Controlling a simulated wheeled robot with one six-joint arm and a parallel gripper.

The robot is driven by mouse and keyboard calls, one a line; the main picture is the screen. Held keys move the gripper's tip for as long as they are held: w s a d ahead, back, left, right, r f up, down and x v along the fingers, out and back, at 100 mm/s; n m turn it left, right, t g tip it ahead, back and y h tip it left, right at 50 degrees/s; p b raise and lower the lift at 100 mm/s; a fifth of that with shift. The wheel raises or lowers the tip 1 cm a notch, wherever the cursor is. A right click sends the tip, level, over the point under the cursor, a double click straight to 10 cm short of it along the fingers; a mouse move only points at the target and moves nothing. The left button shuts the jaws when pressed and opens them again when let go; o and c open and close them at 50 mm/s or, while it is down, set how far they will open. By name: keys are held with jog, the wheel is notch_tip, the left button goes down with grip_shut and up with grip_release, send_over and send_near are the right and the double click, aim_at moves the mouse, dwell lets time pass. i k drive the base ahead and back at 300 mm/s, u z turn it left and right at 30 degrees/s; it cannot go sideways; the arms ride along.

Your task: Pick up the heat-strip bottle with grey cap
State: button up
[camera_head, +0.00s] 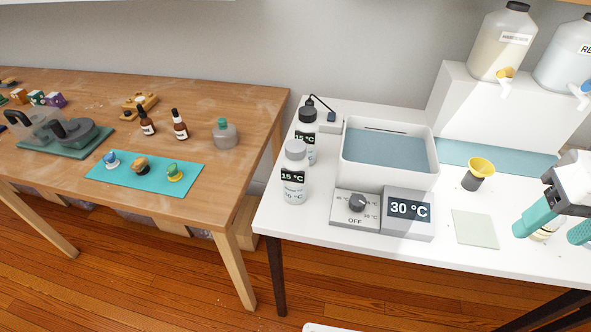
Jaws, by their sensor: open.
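The heat-strip bottle with the grey cap (294,180) stands upright at the left end of the white table (345,258). It has a pale body and a dark strip reading 15 °C. A similar bottle with a black cap (306,124) stands just behind it, partly covered by it. My gripper (547,234) is at the far right, with teal fingers spread open. It is well apart from both bottles. A small pale object shows between and behind the fingers, mostly hidden. The right finger is cut by the picture edge.
Right of the bottles are a water bath (437,165), a dial box (355,222) and a 30 °C display (408,229). A yellow funnel (481,165) in a dark cup and a pale green pad (475,228) lie nearer my gripper. A wooden table (215,190) stands left, across a gap.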

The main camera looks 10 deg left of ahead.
aim_at(294, 172)
jog(key=z, duration=1.55)
jog(key=k, duration=0.55)
jog(key=u, duration=1.05)
